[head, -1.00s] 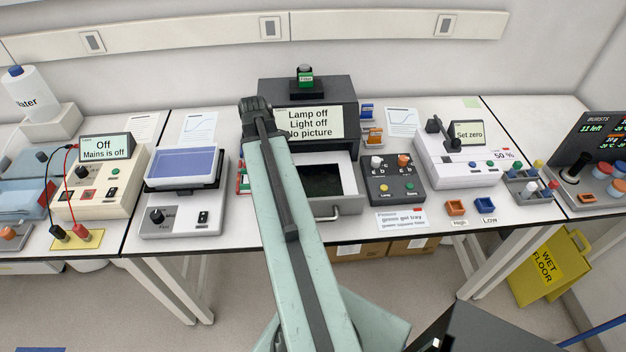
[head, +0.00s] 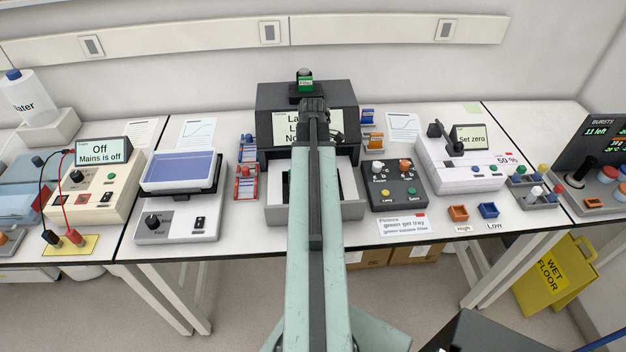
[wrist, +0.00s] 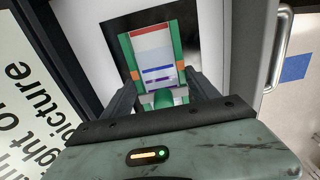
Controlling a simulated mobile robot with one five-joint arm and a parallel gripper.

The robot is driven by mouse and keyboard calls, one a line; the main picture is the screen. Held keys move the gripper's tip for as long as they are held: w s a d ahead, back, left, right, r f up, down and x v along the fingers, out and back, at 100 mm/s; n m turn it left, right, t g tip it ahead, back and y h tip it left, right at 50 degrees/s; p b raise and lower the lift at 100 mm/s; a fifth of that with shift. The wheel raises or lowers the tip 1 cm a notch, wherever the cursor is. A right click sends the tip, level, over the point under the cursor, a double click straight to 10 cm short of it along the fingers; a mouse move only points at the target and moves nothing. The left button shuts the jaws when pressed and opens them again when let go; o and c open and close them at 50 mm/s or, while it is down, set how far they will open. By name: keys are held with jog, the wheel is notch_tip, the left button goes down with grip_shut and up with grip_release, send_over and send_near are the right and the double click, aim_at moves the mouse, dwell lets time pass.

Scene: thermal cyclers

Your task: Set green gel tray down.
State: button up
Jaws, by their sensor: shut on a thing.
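The green gel tray (wrist: 151,58) shows in the wrist view, with green sides, orange marks and a pale gel with red, blue and purple bands. My gripper (wrist: 163,94) is shut on its green grip, between the two dark fingers. The tray appears over the dark well of the imager's open drawer (wrist: 100,25); I cannot tell whether it touches the bottom. In the head view my arm covers the gripper and most of the drawer (head: 352,200). Only a sliver of green (head: 286,188) shows left of the arm.
The dark imager (head: 270,105) stands behind the drawer, its screen partly covered. A control box (head: 393,187) is close on the right. The drawer handle (wrist: 284,45) shows in the wrist view.

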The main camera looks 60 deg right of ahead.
notch_tip(320, 180, down, 2)
jog(key=shift+f+b, duration=0.1)
jog(key=shift+b, duration=0.25)
jog(key=shift+r, duration=0.25)
jog(key=shift+f, duration=0.2)
jog(key=o, duration=1.7)
jog(key=shift+o, duration=0.2)
jog(key=shift+r, duration=0.1)
notch_tip(320, 180, up, 12)
jog(key=p, duration=1.2)
jog(key=shift+r+p, duration=0.15)
jog(key=shift+p, duration=0.15)
